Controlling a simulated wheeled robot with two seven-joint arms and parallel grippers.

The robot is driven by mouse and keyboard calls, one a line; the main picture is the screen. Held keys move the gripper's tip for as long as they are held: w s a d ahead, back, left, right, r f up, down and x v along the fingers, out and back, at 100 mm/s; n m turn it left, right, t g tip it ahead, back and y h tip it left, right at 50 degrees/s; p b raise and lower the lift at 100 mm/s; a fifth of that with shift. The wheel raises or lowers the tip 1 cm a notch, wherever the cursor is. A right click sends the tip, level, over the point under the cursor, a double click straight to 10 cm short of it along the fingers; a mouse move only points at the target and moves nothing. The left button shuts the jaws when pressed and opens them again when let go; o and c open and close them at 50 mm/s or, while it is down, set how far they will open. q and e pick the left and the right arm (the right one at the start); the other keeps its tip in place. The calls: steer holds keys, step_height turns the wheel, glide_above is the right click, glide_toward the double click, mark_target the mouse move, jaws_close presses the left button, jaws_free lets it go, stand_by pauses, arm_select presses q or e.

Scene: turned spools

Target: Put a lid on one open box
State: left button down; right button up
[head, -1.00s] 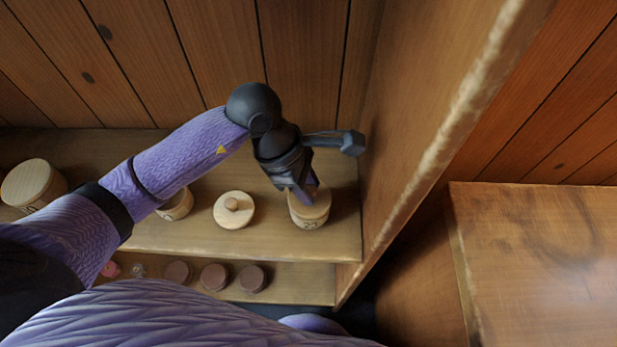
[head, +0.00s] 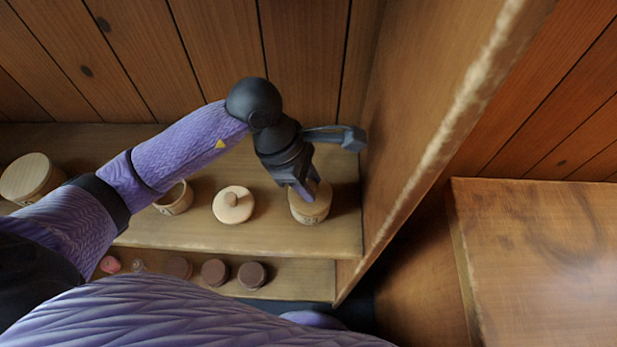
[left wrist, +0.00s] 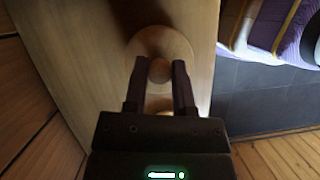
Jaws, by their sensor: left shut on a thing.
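My left gripper (head: 308,192) points down at the right end of the upper shelf. It is shut on the knob of a wooden lid (head: 323,194), which is at the top of a pale round box (head: 310,217). In the left wrist view the fingers (left wrist: 159,78) are on both sides of the round knob, and the lid (left wrist: 165,40) shows behind it. The fingers partly hide the lid, so I cannot tell if it is fully seated. Another knobbed lid (head: 233,206) lies on the shelf. An open box (head: 176,199) stands left of it, partly behind my arm.
A larger round box (head: 29,177) stands at the far left of the upper shelf (head: 270,240). Several dark round spools (head: 252,274) stand on the lower shelf. An upright wooden side panel (head: 410,130) is close on the right of my gripper.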

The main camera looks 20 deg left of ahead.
arm_select(q)
steer(key=shift+f, duration=0.2)
jaws_free()
stand_by(0.5)
steer(key=shift+r, duration=0.2)
steer(key=shift+r+p, duration=0.45)
steer(key=shift+r, duration=0.2)
